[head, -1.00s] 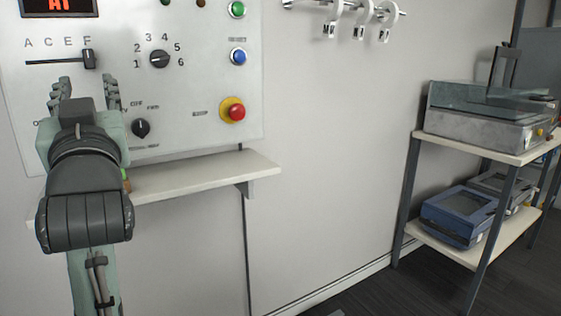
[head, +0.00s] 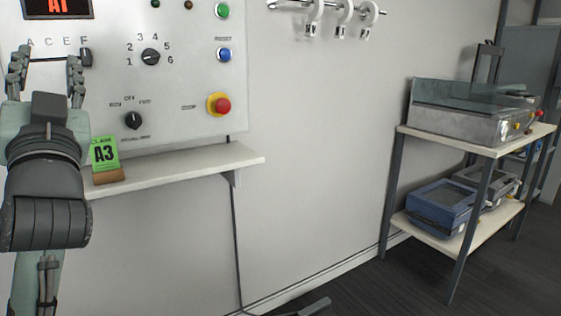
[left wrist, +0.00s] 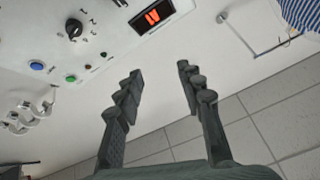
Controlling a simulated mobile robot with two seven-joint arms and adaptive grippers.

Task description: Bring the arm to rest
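My left gripper (head: 46,72) is in front of the left part of the control panel (head: 185,88) in the head view. Its two fingers are spread apart with nothing between them. In the left wrist view the gripper (left wrist: 158,85) is also open and empty, with the panel's red display (left wrist: 152,17) beyond the fingers. The display reads A1 in the head view. My right gripper is in neither view.
White tagged rings hang on a rail (head: 318,8). A rack (head: 478,148) with equipment stands at the right.

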